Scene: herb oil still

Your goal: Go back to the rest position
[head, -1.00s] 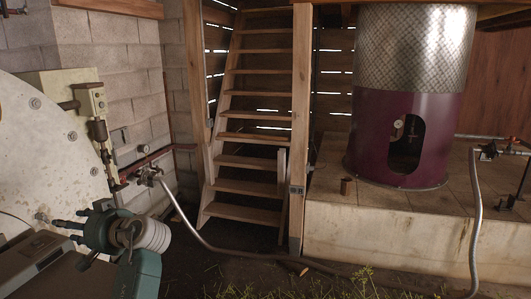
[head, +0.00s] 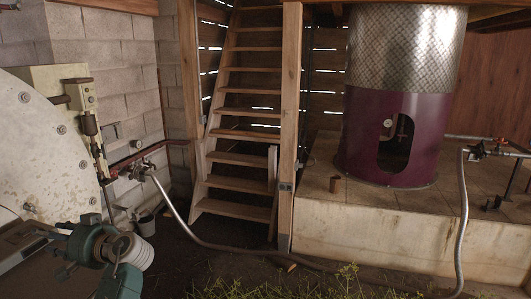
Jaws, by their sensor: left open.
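My left gripper (head: 50,250) is at the lower left of the head view, on a green and white wrist. Its dark fingers point left and stand apart, with nothing seen between them. It is in front of the lower part of a large pale round metal end plate (head: 50,140); I cannot tell the gap between them. My right gripper is out of view.
A hose (head: 195,230) runs from a valve (head: 140,168) across the floor. Wooden stairs (head: 240,160) and a post (head: 289,130) are mid-view. A purple still (head: 360,145) stands on a concrete plinth (head: 380,225) at right.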

